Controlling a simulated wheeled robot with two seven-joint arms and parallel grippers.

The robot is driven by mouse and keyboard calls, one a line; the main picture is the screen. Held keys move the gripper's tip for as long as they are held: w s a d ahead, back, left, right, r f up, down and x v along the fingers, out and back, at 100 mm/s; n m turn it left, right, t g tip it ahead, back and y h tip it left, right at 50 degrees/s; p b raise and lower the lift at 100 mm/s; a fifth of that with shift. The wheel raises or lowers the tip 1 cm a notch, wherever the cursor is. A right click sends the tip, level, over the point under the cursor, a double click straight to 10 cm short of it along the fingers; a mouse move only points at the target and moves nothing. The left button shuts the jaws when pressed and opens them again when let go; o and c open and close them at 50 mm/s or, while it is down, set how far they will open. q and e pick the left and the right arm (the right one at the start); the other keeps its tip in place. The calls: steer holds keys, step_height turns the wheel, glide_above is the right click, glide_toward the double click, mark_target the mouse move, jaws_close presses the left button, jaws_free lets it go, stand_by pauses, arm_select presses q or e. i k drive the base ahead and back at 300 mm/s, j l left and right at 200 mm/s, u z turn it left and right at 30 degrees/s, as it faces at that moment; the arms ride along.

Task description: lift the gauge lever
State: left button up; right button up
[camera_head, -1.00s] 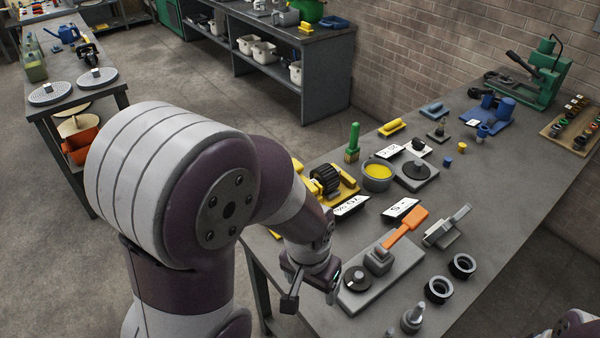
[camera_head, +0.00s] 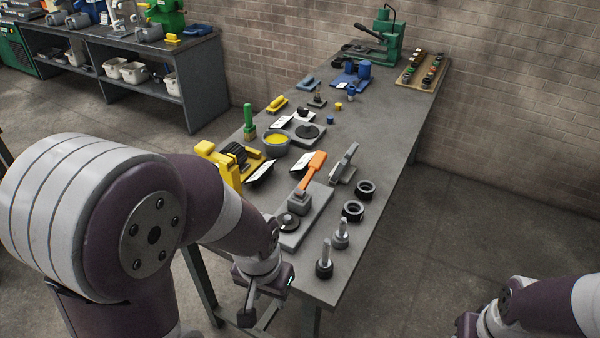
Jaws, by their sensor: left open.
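The gauge lever is an orange handle (camera_head: 312,170) that rises at a slant from a grey block on a flat grey gauge base (camera_head: 292,240). A round black-and-grey dial part (camera_head: 288,221) sits at the near end of this base. My left gripper (camera_head: 266,298) is open and empty, just off the near left edge of the bench, in front of the base and apart from the lever. Of my right gripper, only a dark edge (camera_head: 466,325) shows at the bottom right; its fingers are cut off.
The grey bench (camera_head: 385,150) holds a yellow fixture (camera_head: 222,162), a cup of yellow material (camera_head: 276,143) and a grey clamp-like piece (camera_head: 345,163) beside the lever. Black rings (camera_head: 353,211) and knobbed posts (camera_head: 324,260) stand right of the base. The floor right of the bench is clear.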

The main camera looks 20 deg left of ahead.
mark_target(205, 149)
steer(key=j+z, duration=0.35)
steer(key=j, duration=0.15)
steer(key=j+z, duration=0.3)
steer(key=j, duration=0.15)
steer(key=k+j+z, duration=0.1)
steer(key=j+z, duration=0.25)
steer(key=j, duration=0.15)
steer(key=k+j+z, duration=0.1)
steer(key=j+z, duration=0.25)
steer(key=k+j, duration=0.15)
steer(key=j, duration=0.25)
steer(key=k+j, duration=0.15)
steer(key=j, duration=0.25)
steer(key=k+j, duration=0.15)
steer(key=j, duration=0.2)
steer(key=k+j, duration=0.1)
steer(key=j, duration=0.3)
steer(key=k+j, duration=0.15)
steer(key=j, duration=0.25)
steer(key=k+j, duration=0.15)
steer(key=j, duration=0.25)
steer(key=k+j, duration=0.15)
steer(key=j, duration=0.25)
